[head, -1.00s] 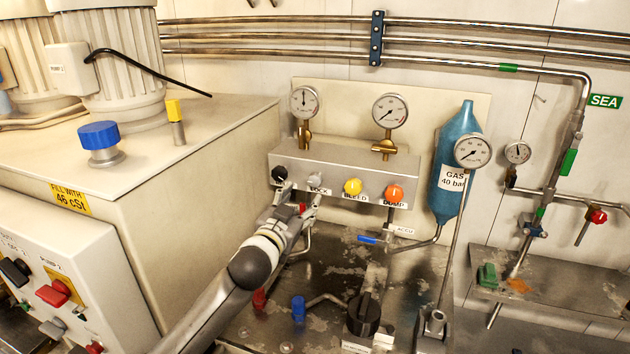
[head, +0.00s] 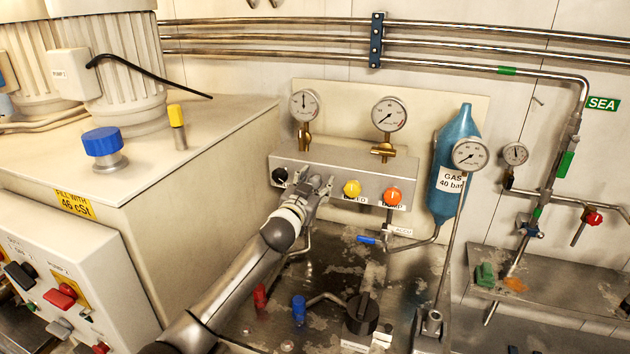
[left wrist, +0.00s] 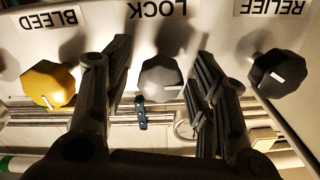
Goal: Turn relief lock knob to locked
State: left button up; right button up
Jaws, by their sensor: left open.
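The relief lock knob is the grey knob (left wrist: 162,78) under the upside-down LOCK label in the left wrist view. A short white mark shows on its face, lying roughly level. My left gripper (left wrist: 163,58) is open, with one finger on each side of this knob; I cannot tell whether either finger touches it. In the head view my left gripper (head: 317,182) is at the front of the grey valve block (head: 340,168) and hides the lock knob and its label. My right gripper is in neither view.
The black relief knob (left wrist: 278,74) and yellow bleed knob (left wrist: 48,84) flank the lock knob closely. An orange dump knob (head: 393,196) is farther right. Gauges (head: 389,114) stand above the block. The beige tank (head: 190,180) stands left of my arm.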

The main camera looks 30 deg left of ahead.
pick_arm(q)
jog(key=shift+w, duration=0.1)
jog(key=shift+c, duration=0.6)
jog(key=c, duration=0.9)
